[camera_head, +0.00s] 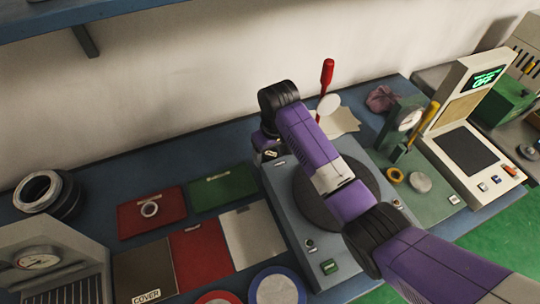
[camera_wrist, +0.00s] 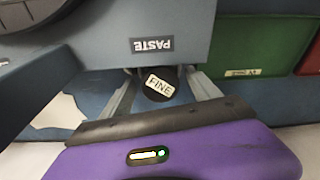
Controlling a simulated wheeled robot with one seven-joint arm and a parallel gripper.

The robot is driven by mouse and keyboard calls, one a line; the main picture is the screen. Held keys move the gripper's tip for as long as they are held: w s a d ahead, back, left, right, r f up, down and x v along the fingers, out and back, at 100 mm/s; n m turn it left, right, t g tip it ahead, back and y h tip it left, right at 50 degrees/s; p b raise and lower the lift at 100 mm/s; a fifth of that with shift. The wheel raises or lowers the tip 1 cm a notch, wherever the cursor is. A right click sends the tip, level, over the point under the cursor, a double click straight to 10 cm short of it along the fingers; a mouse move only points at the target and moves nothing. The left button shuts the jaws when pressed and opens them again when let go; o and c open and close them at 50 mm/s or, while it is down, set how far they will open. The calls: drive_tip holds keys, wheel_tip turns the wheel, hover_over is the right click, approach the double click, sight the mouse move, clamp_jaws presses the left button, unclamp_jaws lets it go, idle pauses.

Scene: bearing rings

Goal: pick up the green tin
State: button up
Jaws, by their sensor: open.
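A small dark round tin (camera_wrist: 158,84) with a cream label reading "FINE" sits between the two fingers of my gripper (camera_wrist: 162,82) in the wrist view. The fingers are open, one on either side of it, and I cannot tell whether either touches it. Its colour looks nearly black here, so I cannot tell whether it is green. In the head view its label (camera_head: 270,154) shows just below my gripper, beside the back left corner of the blue-grey machine; my wrist hides most of the tin. No other tin that is plainly green shows.
The blue-grey machine (camera_head: 283,190) with a dark disc stands close beside the tin; its "PASTE" label (camera_wrist: 152,45) shows in the wrist view. Green (camera_head: 222,186) and red (camera_head: 152,211) panels lie left. A red-handled tool (camera_head: 326,76) stands behind. The wall is close behind the bench.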

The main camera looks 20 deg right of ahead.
clamp_jaws()
idle(0.3)
drive_tip(key=shift+r, duration=0.1)
